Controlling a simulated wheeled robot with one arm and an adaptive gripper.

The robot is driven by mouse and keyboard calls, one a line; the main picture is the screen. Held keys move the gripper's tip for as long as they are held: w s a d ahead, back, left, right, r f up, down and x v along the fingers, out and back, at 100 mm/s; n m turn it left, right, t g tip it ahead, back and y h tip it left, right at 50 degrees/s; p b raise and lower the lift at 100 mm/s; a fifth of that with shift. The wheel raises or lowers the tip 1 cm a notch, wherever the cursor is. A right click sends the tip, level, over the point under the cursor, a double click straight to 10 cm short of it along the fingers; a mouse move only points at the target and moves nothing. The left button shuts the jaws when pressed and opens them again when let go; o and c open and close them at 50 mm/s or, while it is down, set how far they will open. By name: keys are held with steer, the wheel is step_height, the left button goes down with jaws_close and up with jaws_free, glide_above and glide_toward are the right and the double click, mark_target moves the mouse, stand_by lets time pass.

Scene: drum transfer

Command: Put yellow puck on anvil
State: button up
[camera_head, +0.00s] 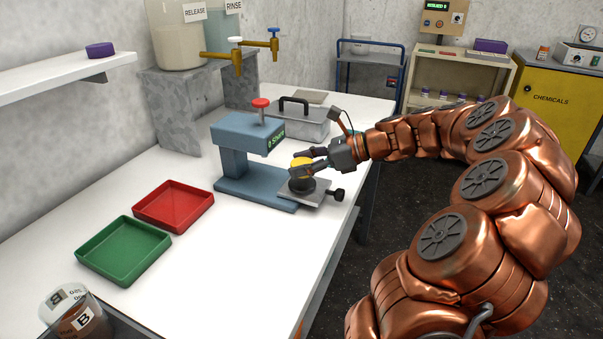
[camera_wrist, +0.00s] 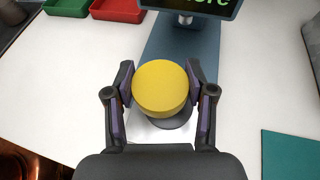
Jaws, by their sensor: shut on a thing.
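The yellow puck (camera_wrist: 161,88) is between the two fingers of my gripper (camera_wrist: 161,95) in the wrist view. The fingers are shut on its sides. In the head view the puck (camera_head: 301,162) sits at or just above the dark round anvil (camera_head: 300,186). Whether it touches the anvil I cannot tell. The anvil stands on a metal plate at the foot of the blue press (camera_head: 248,133). In the wrist view a dark round edge, likely the anvil (camera_wrist: 178,122), shows below the puck, partly hidden by it. My gripper (camera_head: 305,160) comes in from the right.
A red tray (camera_head: 173,206) and a green tray (camera_head: 123,250) lie left of the press. A lidded metal box (camera_head: 303,120) stands behind it. A black knob (camera_head: 338,194) sticks out at the plate's right. The front of the white table (camera_head: 225,260) is clear.

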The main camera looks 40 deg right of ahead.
mark_target(301, 183)
steer(key=shift+w+d, duration=0.2)
steer(key=shift+w, duration=0.2)
steer(key=shift+f, duration=1.85)
steer(key=o, duration=1.2)
steer(key=shift+c, duration=0.2)
